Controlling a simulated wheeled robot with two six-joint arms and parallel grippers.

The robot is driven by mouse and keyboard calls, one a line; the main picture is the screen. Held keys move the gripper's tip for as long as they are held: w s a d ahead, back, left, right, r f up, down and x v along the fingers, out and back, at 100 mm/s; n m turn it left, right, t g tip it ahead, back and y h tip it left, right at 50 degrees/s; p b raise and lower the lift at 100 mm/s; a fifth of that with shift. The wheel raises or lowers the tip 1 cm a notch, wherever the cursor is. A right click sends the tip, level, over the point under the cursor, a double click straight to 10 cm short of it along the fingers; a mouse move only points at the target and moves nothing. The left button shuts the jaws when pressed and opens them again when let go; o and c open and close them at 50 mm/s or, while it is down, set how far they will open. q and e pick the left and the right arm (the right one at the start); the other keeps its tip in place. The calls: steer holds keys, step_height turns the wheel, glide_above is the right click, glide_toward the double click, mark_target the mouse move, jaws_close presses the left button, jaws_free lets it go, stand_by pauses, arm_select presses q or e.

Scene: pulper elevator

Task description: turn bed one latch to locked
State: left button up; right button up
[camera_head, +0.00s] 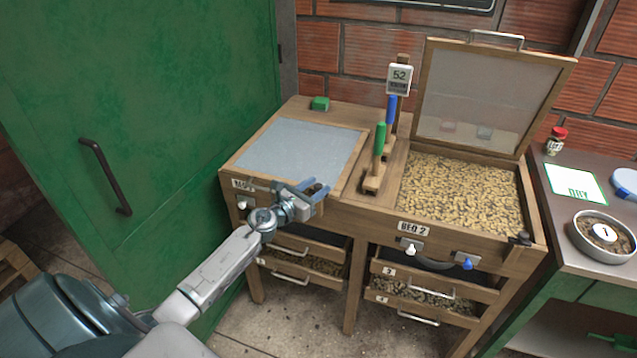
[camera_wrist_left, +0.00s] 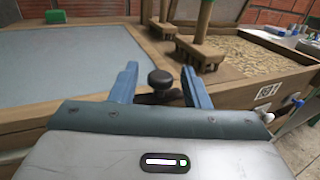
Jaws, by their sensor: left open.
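Bed one (camera_head: 298,149) is the left bed, its grey mesh lid lying closed; the lid also fills the left of the left wrist view (camera_wrist_left: 60,65). Its latch, a dark round knob (camera_wrist_left: 160,79), stands at the bed's front edge. In the head view the latch (camera_head: 315,187) is small and partly hidden by my gripper. My left gripper (camera_head: 313,190) is open at the latch. In the left wrist view its two blue fingers (camera_wrist_left: 160,74) stand either side of the knob, with visible gaps. I cannot tell which way the latch is turned. My right gripper is out of view.
Bed 2 (camera_head: 410,229) is at the right with its lid (camera_head: 490,95) raised and beans inside. Green-handled (camera_head: 379,140) and blue-handled (camera_head: 391,112) tools stand upright between the beds. Drawers with handles sit below. A green door (camera_head: 150,100) is at the left.

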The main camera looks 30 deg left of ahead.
arm_select(q)
steer(key=shift+w+d, duration=0.15)
steer(key=shift+w, duration=0.6)
